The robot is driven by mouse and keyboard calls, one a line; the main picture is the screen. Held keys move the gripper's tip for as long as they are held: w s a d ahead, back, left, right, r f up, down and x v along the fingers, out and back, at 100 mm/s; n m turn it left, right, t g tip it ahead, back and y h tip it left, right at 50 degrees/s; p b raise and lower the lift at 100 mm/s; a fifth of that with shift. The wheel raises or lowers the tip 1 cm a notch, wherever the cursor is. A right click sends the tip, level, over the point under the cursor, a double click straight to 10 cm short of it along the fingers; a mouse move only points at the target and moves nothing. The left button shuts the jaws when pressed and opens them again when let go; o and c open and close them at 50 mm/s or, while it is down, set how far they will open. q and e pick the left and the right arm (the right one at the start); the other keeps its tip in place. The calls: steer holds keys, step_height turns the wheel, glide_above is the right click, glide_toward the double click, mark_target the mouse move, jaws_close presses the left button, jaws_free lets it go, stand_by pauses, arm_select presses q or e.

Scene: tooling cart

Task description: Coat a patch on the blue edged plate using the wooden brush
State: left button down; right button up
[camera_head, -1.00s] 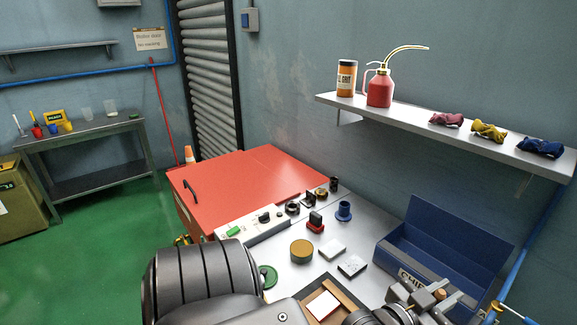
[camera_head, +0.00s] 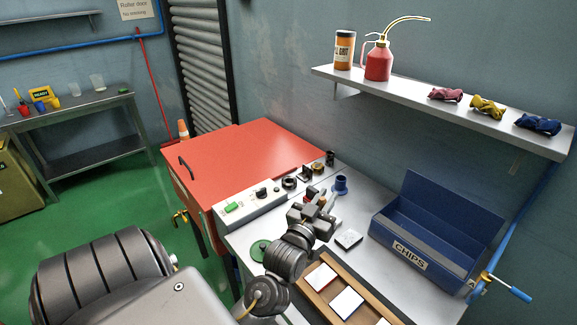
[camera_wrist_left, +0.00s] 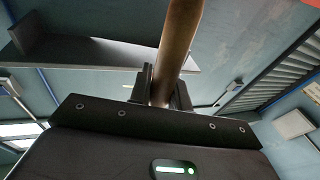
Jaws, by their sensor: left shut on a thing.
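My left gripper (camera_head: 316,214) is over the metal cart top, shut on the wooden brush. In the left wrist view the brush's brown handle (camera_wrist_left: 179,45) rises between the fingers (camera_wrist_left: 160,90). In the head view only a thin pale part of the brush (camera_head: 331,203) shows beside the gripper; its bristles cannot be made out. The blue edged plate (camera_head: 347,303) has a white face and lies in a wooden tray (camera_head: 317,299), nearer than the gripper and apart from it. A red edged plate (camera_head: 320,277) lies beside it. My right gripper is not in view.
A blue chips box (camera_head: 425,257) stands right of the tray. A pale block (camera_head: 348,239) and a blue flanged part (camera_head: 340,186) are close to the gripper. A red lid (camera_head: 245,165) and a switch panel (camera_head: 250,205) lie left. A shelf (camera_head: 455,115) overhangs behind.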

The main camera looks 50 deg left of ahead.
arm_select(q)
steer(key=a+r+n+y+p, duration=0.1)
steer(key=a+r+n+y, duration=0.2)
steer(key=a, duration=0.9)
step_height(320, 180, down, 7)
steer(key=y+b, duration=0.1)
steer(key=b, duration=0.5)
steer(key=shift+s+t, duration=0.15)
steer(key=shift+t, duration=0.25)
steer(key=shift+r, duration=0.15)
steer(key=shift+f, duration=0.3)
steer(key=shift+f+b, duration=0.3)
stand_by(0.3)
steer(key=shift+r, duration=0.1)
